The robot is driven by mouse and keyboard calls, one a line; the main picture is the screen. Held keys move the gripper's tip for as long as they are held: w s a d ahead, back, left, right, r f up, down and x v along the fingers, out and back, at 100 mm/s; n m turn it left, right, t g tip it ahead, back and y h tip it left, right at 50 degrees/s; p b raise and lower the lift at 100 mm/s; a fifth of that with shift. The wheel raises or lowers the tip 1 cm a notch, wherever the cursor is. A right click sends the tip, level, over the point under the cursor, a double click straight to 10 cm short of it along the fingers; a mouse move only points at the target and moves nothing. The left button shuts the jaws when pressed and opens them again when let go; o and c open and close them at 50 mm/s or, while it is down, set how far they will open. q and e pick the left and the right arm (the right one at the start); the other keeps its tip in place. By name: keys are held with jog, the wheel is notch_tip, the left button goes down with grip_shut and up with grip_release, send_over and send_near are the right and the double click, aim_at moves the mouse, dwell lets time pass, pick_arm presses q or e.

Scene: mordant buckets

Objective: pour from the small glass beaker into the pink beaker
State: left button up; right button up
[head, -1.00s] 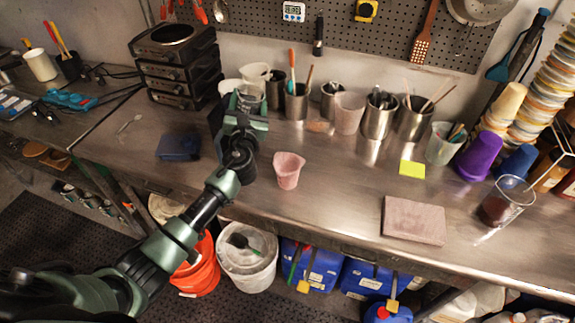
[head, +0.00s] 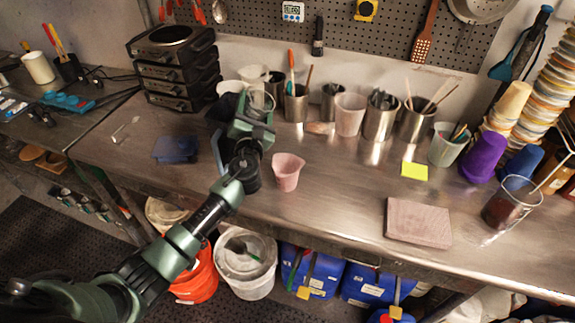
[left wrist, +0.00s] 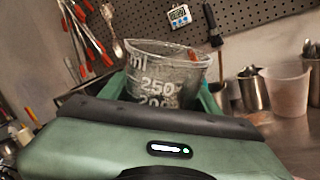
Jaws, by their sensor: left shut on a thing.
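The small glass beaker (head: 262,99) is clear, and in the left wrist view it shows white "250" and "200" marks (left wrist: 165,78). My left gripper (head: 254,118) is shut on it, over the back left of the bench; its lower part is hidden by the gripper. It looks roughly upright, slightly tilted in the left wrist view. I cannot see what is in it. The pink beaker (head: 287,172) stands upright on the bench, in front and a little right of my left gripper, apart from it. My right gripper is not in view.
Steel cups (head: 381,118) with tools and a pale pink cup (head: 349,115) line the back. A pinkish slab (head: 418,223), a glass of dark liquid (head: 508,204) and purple cups (head: 484,157) stand right. A blue box (head: 175,149) lies left. The bench right of the pink beaker is clear.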

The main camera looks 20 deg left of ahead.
pick_arm(q)
jog(key=shift+f, duration=0.1)
jog(key=shift+a+f, duration=0.1)
jog(key=shift+a, duration=0.05)
jog(key=shift+b, duration=0.3)
